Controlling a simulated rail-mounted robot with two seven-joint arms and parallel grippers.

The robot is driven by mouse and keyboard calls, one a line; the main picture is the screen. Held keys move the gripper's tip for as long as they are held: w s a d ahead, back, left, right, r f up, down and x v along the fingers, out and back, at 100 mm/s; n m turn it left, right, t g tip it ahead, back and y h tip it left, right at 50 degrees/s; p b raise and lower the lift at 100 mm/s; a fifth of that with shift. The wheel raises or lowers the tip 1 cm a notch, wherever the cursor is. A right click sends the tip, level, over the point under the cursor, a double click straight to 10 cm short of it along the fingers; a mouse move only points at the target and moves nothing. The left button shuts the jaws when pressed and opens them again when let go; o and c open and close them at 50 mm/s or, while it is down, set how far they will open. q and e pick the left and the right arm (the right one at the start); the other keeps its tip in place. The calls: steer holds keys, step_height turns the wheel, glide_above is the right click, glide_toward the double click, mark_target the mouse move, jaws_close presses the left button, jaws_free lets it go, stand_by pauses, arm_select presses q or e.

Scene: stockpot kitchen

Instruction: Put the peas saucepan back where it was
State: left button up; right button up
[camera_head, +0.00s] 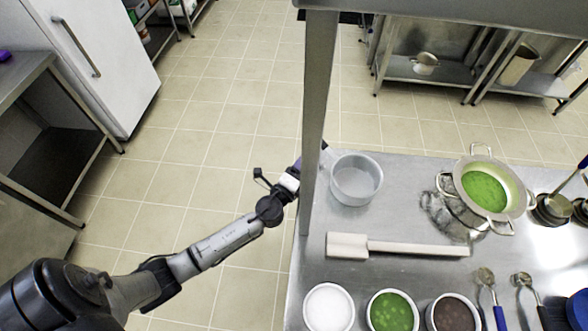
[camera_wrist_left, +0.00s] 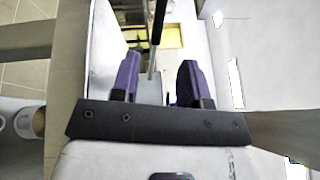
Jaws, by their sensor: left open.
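A metal pot (camera_head: 523,197) with loop handles and green contents stands at the right of the steel counter in the head view. A white round container (camera_head: 393,313) of green contents stands at the front edge. I cannot tell which of these, if either, is the peas saucepan. My left gripper (camera_head: 297,168) is at the counter's left edge by the upright post, partly hidden, away from both. In the left wrist view its purple fingers (camera_wrist_left: 158,82) are apart. A thin dark rod (camera_wrist_left: 158,22) shows beyond them, not visibly gripped. My right gripper is not seen.
An empty grey pan (camera_head: 357,203) stands just right of the post (camera_head: 317,100). A white long-handled tool (camera_head: 400,247) lies across the counter. White and brown-filled containers (camera_head: 328,308) and scoops (camera_head: 489,285) line the front. A shelf (camera_head: 440,10) overhangs the back.

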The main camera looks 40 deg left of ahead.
arm_select(q)
steer(key=s+f+n+g+y, duration=0.35)
steer(key=s+n+g, duration=0.35)
steer(key=s+n, duration=0.6)
steer(key=s+d+f+n+g+h, duration=0.1)
steer(key=s+d+g+h, duration=0.2)
steer(key=s, duration=0.6)
steer(key=s+d+n+g+h, duration=0.2)
steer(key=s+d+g, duration=0.3)
steer(key=s, duration=0.4)
steer(key=shift+s+d+f+h, duration=0.3)
steer(key=shift+d+f+h, duration=0.1)
steer(key=shift+h, duration=0.45)
